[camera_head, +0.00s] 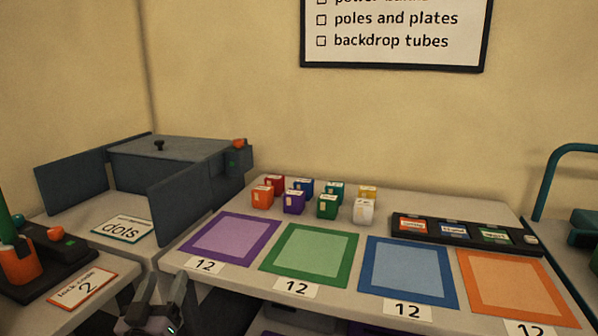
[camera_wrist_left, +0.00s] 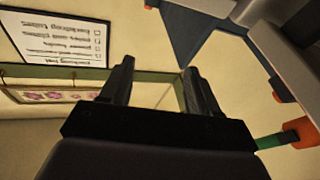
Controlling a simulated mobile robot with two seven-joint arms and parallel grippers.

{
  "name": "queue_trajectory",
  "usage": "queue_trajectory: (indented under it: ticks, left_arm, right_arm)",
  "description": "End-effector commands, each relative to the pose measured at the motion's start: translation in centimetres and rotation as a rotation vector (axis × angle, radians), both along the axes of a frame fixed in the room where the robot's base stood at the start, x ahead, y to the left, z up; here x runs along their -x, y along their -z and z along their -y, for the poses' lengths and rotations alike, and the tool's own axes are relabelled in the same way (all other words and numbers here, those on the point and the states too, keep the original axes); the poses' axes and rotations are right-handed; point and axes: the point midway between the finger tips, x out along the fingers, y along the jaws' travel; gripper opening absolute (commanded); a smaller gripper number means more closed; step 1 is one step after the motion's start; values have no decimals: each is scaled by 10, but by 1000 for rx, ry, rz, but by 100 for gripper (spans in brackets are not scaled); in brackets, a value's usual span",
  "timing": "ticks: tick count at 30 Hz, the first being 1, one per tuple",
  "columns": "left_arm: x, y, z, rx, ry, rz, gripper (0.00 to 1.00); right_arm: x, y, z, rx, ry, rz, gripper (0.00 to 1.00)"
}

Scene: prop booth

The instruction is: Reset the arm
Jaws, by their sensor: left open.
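My left gripper (camera_head: 160,300) shows at the bottom left of the head view, below the front edge of the table. Its two fingers point up and stand apart, with nothing between them. In the left wrist view the same gripper (camera_wrist_left: 158,85) has its fingers spread and empty, with the wall and a framed picture (camera_wrist_left: 60,95) beyond. My right gripper shows in neither view.
The table (camera_head: 395,200) holds several small coloured blocks (camera_head: 294,202), purple (camera_head: 232,241), green, blue and orange mats, and a dark tray (camera_head: 466,235). A grey box with open flaps (camera_head: 165,160) and an orange-and-green device (camera_head: 20,262) stand left.

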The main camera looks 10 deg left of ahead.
Motion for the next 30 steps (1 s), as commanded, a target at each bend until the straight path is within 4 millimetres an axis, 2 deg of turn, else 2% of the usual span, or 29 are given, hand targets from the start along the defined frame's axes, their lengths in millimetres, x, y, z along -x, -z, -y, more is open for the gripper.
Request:
queue_trajectory:
  ticks: [1,5,6,9,12,16,18,24,30]
  left_arm:
    - [12,31,24,-25,61,-106,61]
    - [51,101,81,-69,200,-361,61]
    - [66,119,96,-81,236,-433,61]
    - [107,160,129,-103,316,-601,61]
    - [150,192,156,-118,381,-749,61]
    - [208,222,185,-133,454,-925,61]
    - [204,198,182,-139,444,-917,61]
    - [206,165,177,-148,434,-914,61]
    - [209,134,172,-160,423,-912,61]
  right_arm:
    - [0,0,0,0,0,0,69]
    - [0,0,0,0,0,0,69]
    - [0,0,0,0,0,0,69]
    - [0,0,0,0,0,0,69]
    - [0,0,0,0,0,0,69]
    - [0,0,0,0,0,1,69]
    - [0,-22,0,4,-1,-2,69]
    - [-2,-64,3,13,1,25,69]
    - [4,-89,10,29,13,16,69]
